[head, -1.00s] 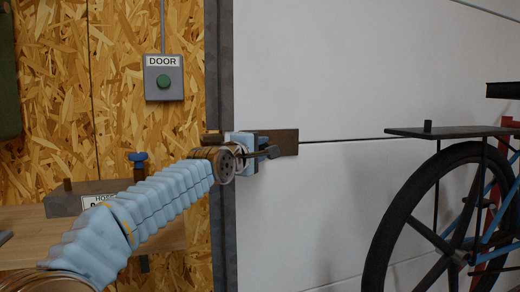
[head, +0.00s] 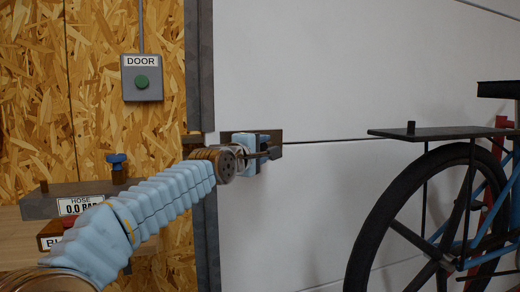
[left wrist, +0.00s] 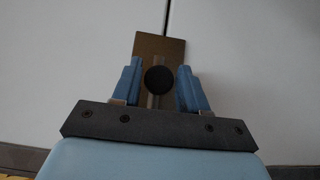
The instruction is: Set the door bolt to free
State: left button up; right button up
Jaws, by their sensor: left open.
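The door bolt shows as a brown metal plate (head: 277,135) on the white door, near the door's left edge. In the left wrist view the plate (left wrist: 160,45) carries a bar with a round dark knob (left wrist: 158,80). My left gripper (head: 262,146) is at the plate and hides most of it in the head view. In the left wrist view its blue fingers (left wrist: 158,88) are open, one on each side of the knob, with a gap showing on both sides. A brown piece (head: 192,138) sits at the frame post, level with the plate. My right gripper is not in view.
A grey DOOR box (head: 141,78) with a green button hangs on the chipboard wall. A bicycle (head: 440,230) stands at right. The door between is clear.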

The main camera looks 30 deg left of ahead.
pick_arm(q)
jog(key=shift+o, duration=0.8)
jog(key=s+d+b, duration=0.1)
jog(key=s+b, duration=0.2)
jog(key=s, duration=1)
jog(key=shift+s, duration=0.4)
